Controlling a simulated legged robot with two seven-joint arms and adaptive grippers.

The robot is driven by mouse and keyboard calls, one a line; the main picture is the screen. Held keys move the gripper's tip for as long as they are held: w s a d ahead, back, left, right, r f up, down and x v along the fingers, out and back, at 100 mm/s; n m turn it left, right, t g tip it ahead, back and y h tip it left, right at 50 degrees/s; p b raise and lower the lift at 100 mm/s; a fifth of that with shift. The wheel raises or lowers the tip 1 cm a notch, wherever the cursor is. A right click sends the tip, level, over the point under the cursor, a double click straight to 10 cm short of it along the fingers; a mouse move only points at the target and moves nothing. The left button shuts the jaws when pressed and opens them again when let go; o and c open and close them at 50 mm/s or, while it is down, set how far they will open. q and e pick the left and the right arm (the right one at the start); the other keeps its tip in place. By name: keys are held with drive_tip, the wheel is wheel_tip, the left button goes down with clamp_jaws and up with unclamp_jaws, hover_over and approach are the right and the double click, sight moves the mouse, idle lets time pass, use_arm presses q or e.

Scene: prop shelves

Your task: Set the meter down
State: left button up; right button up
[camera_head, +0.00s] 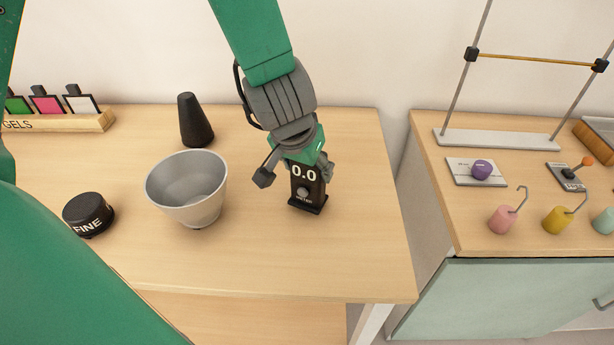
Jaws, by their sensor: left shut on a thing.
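The meter (307,191) is a small black upright device with a "0.0" display and a round grey knob. It stands upright at the right part of the wooden table (350,255), its base at or very near the tabletop; I cannot tell whether it touches. My left gripper (295,174) reaches down from above and is shut on the meter, with one finger to its left and one at its right. The gripper covers the meter's upper part. My right gripper is not in view.
A grey bowl (188,190) stands left of the meter. A black cone (194,120) is behind it, and a black "FINE" knob (88,214) is farther left. A gel rack (60,122) is at the back left. A second cabinet (500,271) with weights stands right, across a gap.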

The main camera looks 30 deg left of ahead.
use_arm(q)
drive_tip(key=shift+d+f, duration=0.3)
drive_tip(key=shift+f, duration=0.35)
drive_tip(key=shift+w+d+r, duration=0.1)
drive_tip(key=shift+d+r, duration=0.1)
drive_tip(key=shift+a+f, duration=0.2)
drive_tip(key=shift+a, duration=0.15)
drive_tip(key=o, duration=1.4)
drive_tip(key=shift+a, duration=0.25)
drive_tip(key=shift+a+f, duration=0.1)
drive_tip(key=shift+a, duration=0.1)
drive_tip(key=shift+d, duration=0.45)
drive_tip(key=shift+d+r, duration=0.1)
drive_tip(key=shift+r, duration=0.2)
drive_tip(key=p+v, duration=0.5)
drive_tip(key=v, duration=0.7)
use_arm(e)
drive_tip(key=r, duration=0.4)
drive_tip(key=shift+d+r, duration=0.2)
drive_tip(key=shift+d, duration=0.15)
use_arm(q)
drive_tip(key=shift+a, duration=0.3)
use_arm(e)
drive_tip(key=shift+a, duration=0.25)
use_arm(q)
drive_tip(key=shift+f, duration=0.1)
